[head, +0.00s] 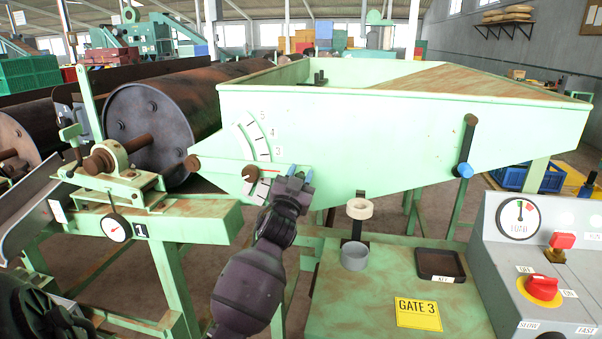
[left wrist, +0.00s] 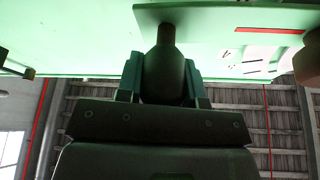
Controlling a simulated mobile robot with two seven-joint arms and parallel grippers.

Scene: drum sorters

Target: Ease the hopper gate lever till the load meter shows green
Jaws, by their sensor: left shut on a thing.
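The pale green hopper (head: 400,120) fills the middle of the head view. The lever also shows in the left wrist view (left wrist: 215,15). My left gripper (head: 291,180) is shut on the dark grip (left wrist: 165,70) at the lever's right end; its fingers lie on both sides of the grip. The load meter (head: 518,219) is a round white dial on the grey panel. Its needle points about straight up, near a small green mark; the exact reading is too small to tell. My right gripper is out of view.
The grey control panel (head: 500,290) at right has a red knob (head: 542,287) and a red switch (head: 562,241). A green bench (head: 340,300) holds a grey cup (head: 354,256), a cream ring (head: 359,208) and a black key tray (head: 440,265). A rusty drum (head: 150,125) stands behind.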

